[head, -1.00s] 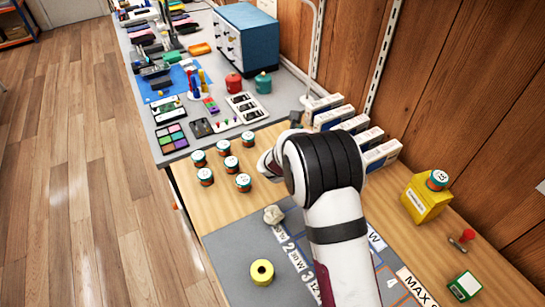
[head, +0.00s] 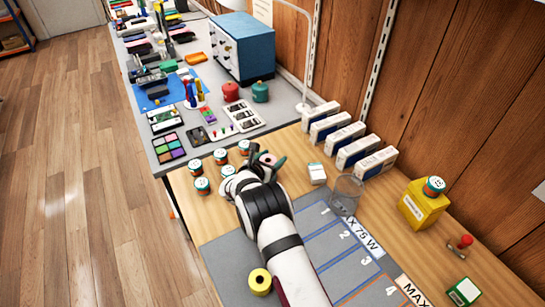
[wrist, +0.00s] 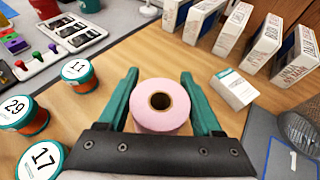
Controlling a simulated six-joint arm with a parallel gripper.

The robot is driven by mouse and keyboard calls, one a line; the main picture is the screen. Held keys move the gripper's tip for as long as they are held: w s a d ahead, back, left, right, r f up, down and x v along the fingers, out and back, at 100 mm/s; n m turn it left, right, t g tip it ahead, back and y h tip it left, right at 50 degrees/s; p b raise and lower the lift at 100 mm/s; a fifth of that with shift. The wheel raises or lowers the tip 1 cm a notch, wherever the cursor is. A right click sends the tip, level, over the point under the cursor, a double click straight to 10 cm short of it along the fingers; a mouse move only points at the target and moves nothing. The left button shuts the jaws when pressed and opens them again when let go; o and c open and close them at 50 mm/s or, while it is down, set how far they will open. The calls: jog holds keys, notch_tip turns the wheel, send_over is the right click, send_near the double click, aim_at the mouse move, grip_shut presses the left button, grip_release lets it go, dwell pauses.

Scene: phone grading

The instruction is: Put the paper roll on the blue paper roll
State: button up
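A pink paper roll (wrist: 161,106) stands upright between the two teal fingers of my gripper (wrist: 160,85) in the wrist view. The fingers flank it closely on both sides; I cannot tell whether they press on it. A yellow roll (head: 260,282) stands on the grey mat beside my arm. I cannot make out a blue paper roll in either view.
Several teal-lidded pots (head: 202,186) stand left of my gripper. A small white box (head: 317,173) and a clear glass (head: 346,195) are to its right. Upright boxes (head: 350,154) line the wall. A yellow box (head: 424,205) is at the right.

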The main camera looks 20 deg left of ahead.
jog(key=o, duration=0.3)
jog(key=shift+r, duration=0.1)
jog(key=v, duration=1.2)
jog(key=s+d+r+m+g+h, duration=0.2)
jog(key=s+d+r+m+g, duration=0.15)
jog(key=d+m, duration=0.4)
jog(key=s+d+r+m+g+h, duration=0.2)
jog(key=d+r+m, duration=0.25)
jog(key=d, duration=0.55)
jog(key=s+d+r+m+g+h, duration=0.2)
jog(key=s+d+r+m+g, duration=0.15)
jog(key=d+m, duration=0.4)
jog(key=s+d+r+m+g+y, duration=0.1)
jog(key=s+d+m+g+y, duration=0.15)
jog(key=s+m, duration=0.5)
jog(key=s+d+r+m+g+y, duration=0.15)
jog(key=s+d+m, duration=0.25)
jog(key=s, duration=0.6)
jog(key=s+a+m+y, duration=0.2)
jog(key=s, duration=0.1)
jog(key=s+a+m+y, duration=0.2)
jog(key=s+m, duration=0.1)
jog(key=s+a+m+y, duration=0.2)
jog(key=s+m, duration=0.1)
jog(key=shift+f+g, duration=0.3)
jog(key=shift+f, duration=0.05)
